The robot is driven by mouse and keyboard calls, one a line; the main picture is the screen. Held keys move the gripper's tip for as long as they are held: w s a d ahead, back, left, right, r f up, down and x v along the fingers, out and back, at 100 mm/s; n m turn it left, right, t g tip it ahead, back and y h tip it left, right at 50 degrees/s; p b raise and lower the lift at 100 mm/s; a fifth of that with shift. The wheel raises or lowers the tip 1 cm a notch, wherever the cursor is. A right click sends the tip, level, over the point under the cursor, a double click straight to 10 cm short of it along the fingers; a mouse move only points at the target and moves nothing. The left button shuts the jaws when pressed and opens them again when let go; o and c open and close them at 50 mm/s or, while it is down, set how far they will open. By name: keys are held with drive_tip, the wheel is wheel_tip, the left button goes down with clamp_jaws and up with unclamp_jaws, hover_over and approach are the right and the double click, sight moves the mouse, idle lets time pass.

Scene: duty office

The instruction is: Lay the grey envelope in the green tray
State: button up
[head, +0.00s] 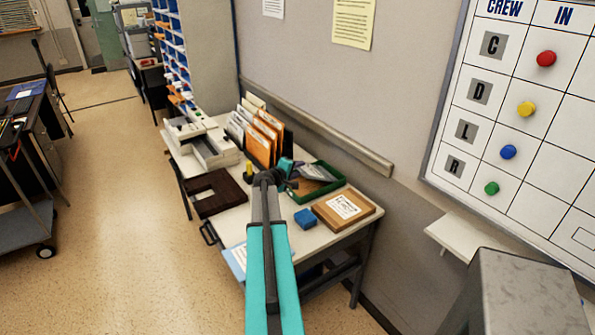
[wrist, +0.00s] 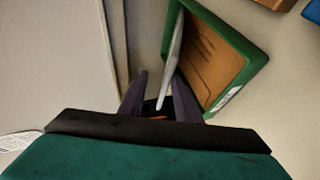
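The grey envelope (wrist: 174,62) shows nearly edge-on in the wrist view as a thin tilted strip at the left wall of the green tray (wrist: 246,52). Its near end lies between the fingers of my gripper (wrist: 160,82), which stand apart with a visible gap on the envelope's left. In the head view the envelope (head: 318,172) is a grey shape over the back part of the green tray (head: 333,186), and my gripper (head: 290,177) is at the tray's left side. The envelope's contact with the tray floor is hidden.
On the desk, a brown box (head: 346,208) and a blue block (head: 304,219) are in front of the tray. A file rack with orange folders (head: 262,138) stands behind left. A dark brown tray (head: 214,192) lies left. The wall rises close behind the desk.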

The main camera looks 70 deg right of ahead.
drive_tip(key=shift+a, duration=0.1)
drive_tip(key=b+v, duration=0.4)
drive_tip(key=v, duration=0.9)
drive_tip(key=shift+a+r, duration=0.15)
drive_tip(key=shift+a, duration=0.15)
drive_tip(key=shift+w, duration=0.15)
idle(1.0)
